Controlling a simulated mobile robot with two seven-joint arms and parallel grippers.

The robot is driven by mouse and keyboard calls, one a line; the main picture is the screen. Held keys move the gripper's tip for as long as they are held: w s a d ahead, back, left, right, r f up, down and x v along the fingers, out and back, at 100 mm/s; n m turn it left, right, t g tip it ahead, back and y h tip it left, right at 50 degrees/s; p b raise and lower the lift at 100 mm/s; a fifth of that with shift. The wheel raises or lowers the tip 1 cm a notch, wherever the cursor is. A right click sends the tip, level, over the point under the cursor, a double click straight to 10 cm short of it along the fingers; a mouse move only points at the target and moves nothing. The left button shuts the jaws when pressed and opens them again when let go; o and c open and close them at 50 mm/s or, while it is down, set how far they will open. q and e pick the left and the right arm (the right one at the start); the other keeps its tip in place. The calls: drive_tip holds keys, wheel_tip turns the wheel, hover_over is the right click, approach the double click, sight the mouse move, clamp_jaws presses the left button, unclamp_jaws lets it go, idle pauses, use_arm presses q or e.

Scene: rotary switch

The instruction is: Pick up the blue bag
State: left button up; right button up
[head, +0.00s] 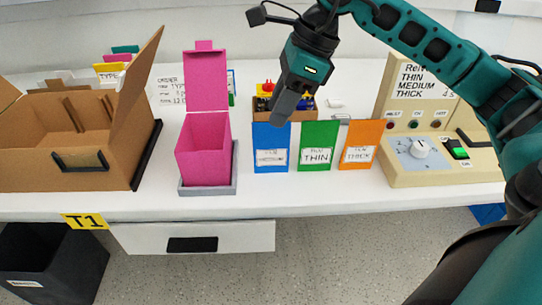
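The blue bag (270,160) stands upright on the white table, with a white label on its front. It is the leftmost of three flat bags, beside the green one (318,158) and the orange one (360,157). My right gripper (284,108) points down just above and behind the top edge of the blue bag. Its fingers overlap in this view, so I cannot tell whether they are open or whether they touch the bag. My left gripper is not in view.
An open pink box (204,150) in a grey tray stands left of the blue bag. A large cardboard box (60,170) is at far left. A beige switch panel (425,170) stands at right. A small bin of parts (264,98) is behind the bags.

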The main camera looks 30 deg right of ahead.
sight(271, 144)
drive_tip(key=x, duration=0.2)
drive_tip(key=shift+w+a+f, duration=0.1)
drive_tip(key=shift+a+f, duration=0.05)
drive_tip(key=shift+f, duration=0.2)
drive_tip(key=shift+c, duration=0.2)
clamp_jaws()
idle(0.9)
